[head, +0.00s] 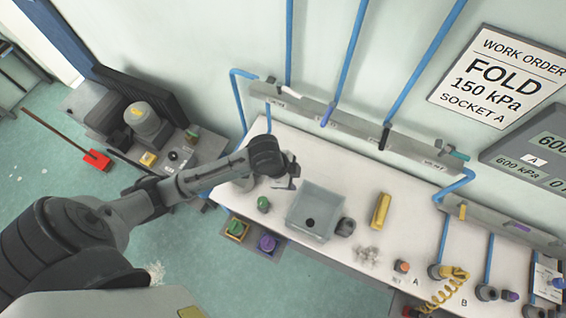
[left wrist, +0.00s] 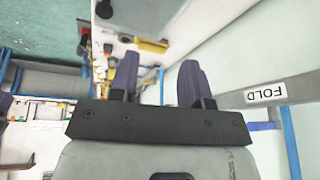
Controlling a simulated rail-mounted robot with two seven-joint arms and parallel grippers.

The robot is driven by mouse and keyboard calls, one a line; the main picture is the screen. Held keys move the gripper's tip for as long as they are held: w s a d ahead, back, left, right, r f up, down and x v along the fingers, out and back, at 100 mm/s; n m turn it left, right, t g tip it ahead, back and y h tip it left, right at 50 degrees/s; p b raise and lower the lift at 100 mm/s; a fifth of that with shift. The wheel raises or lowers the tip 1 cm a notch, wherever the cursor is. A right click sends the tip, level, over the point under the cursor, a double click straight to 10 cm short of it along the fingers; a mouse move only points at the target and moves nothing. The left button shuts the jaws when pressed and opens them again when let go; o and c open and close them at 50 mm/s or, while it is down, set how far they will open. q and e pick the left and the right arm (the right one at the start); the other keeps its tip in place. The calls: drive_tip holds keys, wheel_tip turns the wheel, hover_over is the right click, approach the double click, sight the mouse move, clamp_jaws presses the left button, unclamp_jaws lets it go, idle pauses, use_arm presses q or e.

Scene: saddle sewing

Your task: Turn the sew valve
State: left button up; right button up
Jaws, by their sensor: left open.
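A grey wall rail (head: 350,128) above the bench carries several small coloured valve handles on blue pipes. The rail's labels are too small to read in the head view, so I cannot tell which valve is the sew valve. My left gripper (head: 293,177) is over the bench, below the rail and apart from the handles. Its two fingers (left wrist: 152,82) are spread and empty in the left wrist view. My right gripper is out of view.
A second rail (head: 500,225) is at the right. A sign (head: 496,80) reads "WORK ORDER FOLD 150 kPa SOCKET A".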

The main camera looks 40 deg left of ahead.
use_arm(q)
drive_tip(key=shift+n, duration=0.9)
drive_tip(key=shift+s+d+f+p, duration=0.1)
drive_tip(key=shift+s+d+p, duration=0.15)
drive_tip(key=shift+s, duration=0.85)
drive_tip(key=shift+s+d+f+p, duration=0.1)
drive_tip(key=shift+s+d, duration=0.25)
drive_tip(key=shift+s, duration=0.7)
